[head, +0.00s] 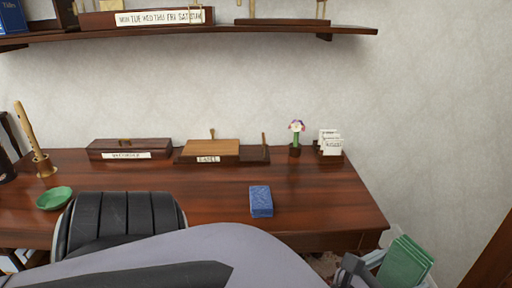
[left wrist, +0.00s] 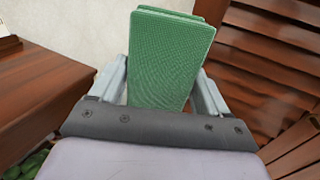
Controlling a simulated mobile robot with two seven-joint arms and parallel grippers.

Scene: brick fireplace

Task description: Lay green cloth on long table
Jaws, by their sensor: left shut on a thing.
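The green cloth (head: 405,263) is a folded, flat rectangular stack at the lower right of the head view. It stands upright between the fingers of my left gripper (head: 382,260), just off the right front corner of the long wooden table (head: 320,205). In the left wrist view the cloth (left wrist: 168,55) fills the space between the two grey fingers of my left gripper (left wrist: 162,85), which is shut on it. The dark red-brown table edge (left wrist: 40,95) shows at the left there. My right gripper is not in view.
A blue folded item (head: 261,201) lies on the table. A green bowl (head: 54,198), a closed wooden box (head: 129,149), a labelled easel box (head: 211,150), a flower pot (head: 296,137) and a white holder (head: 329,143) stand there. A black chair (head: 120,215) is in front. The table's right front is clear.

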